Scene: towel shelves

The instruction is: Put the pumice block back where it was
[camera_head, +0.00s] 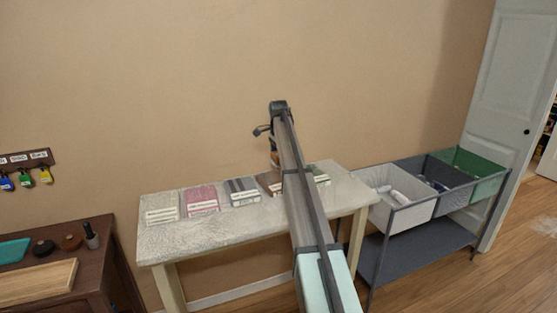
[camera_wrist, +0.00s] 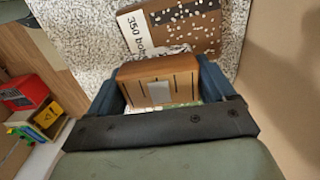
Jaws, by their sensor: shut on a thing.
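My gripper (camera_wrist: 160,88) is shut on an orange-brown block (camera_wrist: 150,72) with dark stripes and a pale grey patch. The block sits between the two blue fingers in the wrist view. I cannot tell from its look whether it is the pumice block. Beyond it is a brown card (camera_wrist: 190,28) with white specks and partly hidden print, on a speckled surface (camera_wrist: 85,35). In the head view my gripper (camera_head: 275,160) hangs over the back of the pale table (camera_head: 240,238), right of its middle. My arm hides part of the table there.
On the table lie white (camera_head: 162,207), pink (camera_head: 202,199) and grey striped (camera_head: 243,191) flat items, with brown (camera_head: 269,183) and green (camera_head: 320,174) ones beside my arm. A bin rack (camera_head: 410,213) stands right. A dark cabinet (camera_head: 95,262) stands left. The table's front strip is clear.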

